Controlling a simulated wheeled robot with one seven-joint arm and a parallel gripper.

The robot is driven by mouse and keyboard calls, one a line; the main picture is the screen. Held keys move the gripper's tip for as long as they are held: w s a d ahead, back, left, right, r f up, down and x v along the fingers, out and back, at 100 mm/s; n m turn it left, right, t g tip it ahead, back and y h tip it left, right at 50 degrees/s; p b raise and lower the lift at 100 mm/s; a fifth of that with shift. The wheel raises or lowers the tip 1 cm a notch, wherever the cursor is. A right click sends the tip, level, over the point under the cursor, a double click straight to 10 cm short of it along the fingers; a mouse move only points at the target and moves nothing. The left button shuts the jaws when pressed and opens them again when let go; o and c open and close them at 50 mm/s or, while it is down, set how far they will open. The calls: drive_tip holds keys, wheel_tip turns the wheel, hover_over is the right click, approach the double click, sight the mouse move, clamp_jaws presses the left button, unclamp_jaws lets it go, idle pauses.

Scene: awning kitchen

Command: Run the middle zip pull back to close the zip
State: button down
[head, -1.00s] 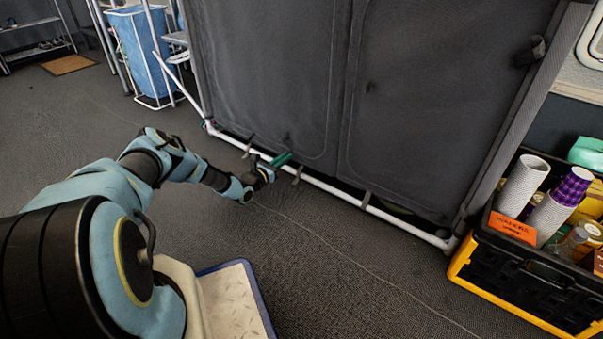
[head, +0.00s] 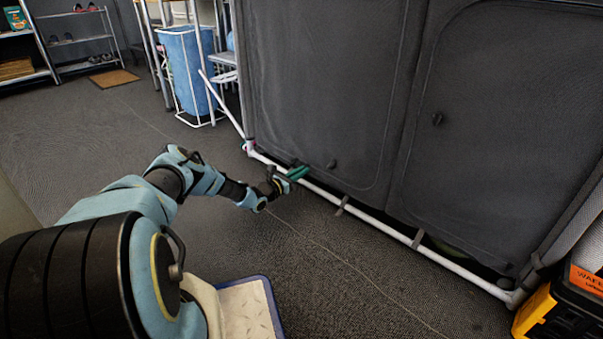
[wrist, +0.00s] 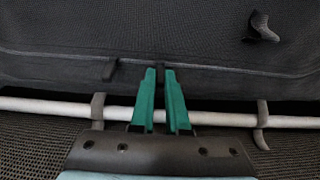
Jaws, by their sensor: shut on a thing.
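A dark fabric cabinet (head: 330,70) has a zip seam (wrist: 215,66) along its lower front. My gripper (head: 303,172) is low at the front of the left panel, just above the white pipe. In the wrist view its two green fingers (wrist: 161,85) are nearly together on a small dark piece at the seam. This seems to be the middle zip pull, mostly hidden between the fingers. A dark tab (wrist: 108,69) sits on the seam to their left. Another dark pull (wrist: 262,27) hangs higher on the right, also in the head view (head: 331,163).
A white pipe (head: 380,222) with dark straps runs along the cabinet's base. A further pull (head: 437,119) is on the right panel. A yellow-black crate (head: 560,312) stands at lower right. A blue basket (head: 187,70) stands behind left. The carpet in front is mostly clear.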

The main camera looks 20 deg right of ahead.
drive_tip(key=shift+w+a, duration=0.25)
drive_tip(key=shift+w, duration=0.05)
drive_tip(key=c, duration=1.1)
unclamp_jaws()
drive_tip(key=shift+o, duration=1)
drive_tip(key=shift+s+d, duration=0.1)
drive_tip(key=p+v, duration=0.5)
drive_tip(key=v, duration=0.5)
drive_tip(key=shift+s+a, duration=0.15)
drive_tip(key=shift+a, duration=0.25)
